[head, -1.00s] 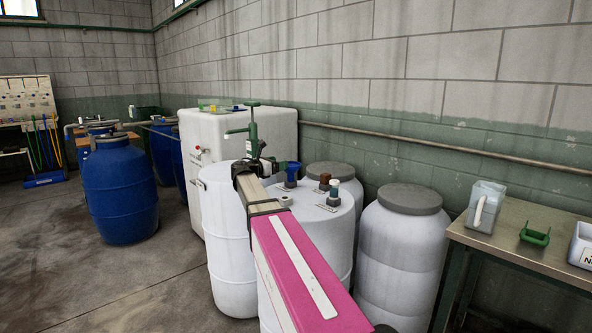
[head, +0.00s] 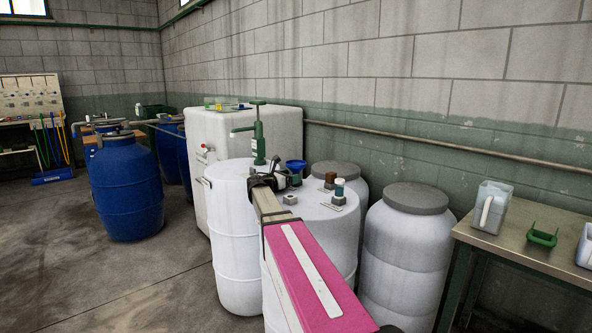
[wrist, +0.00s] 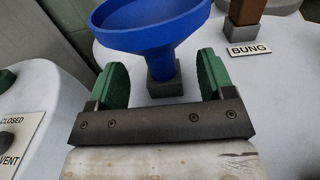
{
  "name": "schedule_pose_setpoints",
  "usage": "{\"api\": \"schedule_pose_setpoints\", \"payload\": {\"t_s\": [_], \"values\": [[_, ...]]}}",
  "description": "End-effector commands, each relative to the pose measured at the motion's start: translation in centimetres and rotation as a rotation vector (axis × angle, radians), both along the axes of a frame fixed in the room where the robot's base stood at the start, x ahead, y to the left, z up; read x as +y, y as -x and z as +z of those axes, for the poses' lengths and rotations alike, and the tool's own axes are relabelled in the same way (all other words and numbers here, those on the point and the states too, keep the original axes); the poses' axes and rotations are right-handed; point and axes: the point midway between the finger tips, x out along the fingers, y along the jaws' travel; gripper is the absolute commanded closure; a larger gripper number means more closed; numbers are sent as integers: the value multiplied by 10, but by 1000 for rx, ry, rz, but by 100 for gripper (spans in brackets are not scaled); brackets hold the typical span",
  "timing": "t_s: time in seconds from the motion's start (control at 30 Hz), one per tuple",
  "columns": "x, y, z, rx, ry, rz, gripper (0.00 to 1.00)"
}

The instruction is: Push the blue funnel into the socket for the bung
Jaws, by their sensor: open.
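The blue funnel (wrist: 152,22) stands upright in the wrist view, its stem meeting a small dark grey block (wrist: 164,84) on the white drum top. The funnel also shows in the head view (head: 296,165). My gripper (wrist: 163,75) is open, with its green fingers on either side of the stem and block; I see gaps on both sides. In the head view my gripper (head: 285,181) is partly hidden behind my arm. A "BUNG" label (wrist: 249,49) lies beside another grey socket (wrist: 243,35) holding a brown piece (wrist: 250,11). How deep the funnel sits is unclear.
A green hand pump (head: 258,135) rises behind my gripper. A "VENT CLOSED" plate (wrist: 15,140) is at left. A metal table (head: 515,240) stands at right.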

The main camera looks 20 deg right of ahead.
Motion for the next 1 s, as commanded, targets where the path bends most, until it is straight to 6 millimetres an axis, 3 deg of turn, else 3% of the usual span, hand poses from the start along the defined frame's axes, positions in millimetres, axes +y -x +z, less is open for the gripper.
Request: {"api": "schedule_pose_setpoints", "payload": {"t_s": [0.2, 0.47, 0.67, 1.0], "values": [[-30, -12, 0, 0, 0, -1, 25], [-32, -12, 0, 0, 0, 0, 25], [-32, -12, 0, 0, 0, 0, 90], [-32, -12, 1, 0, 0, 0, 91]]}}
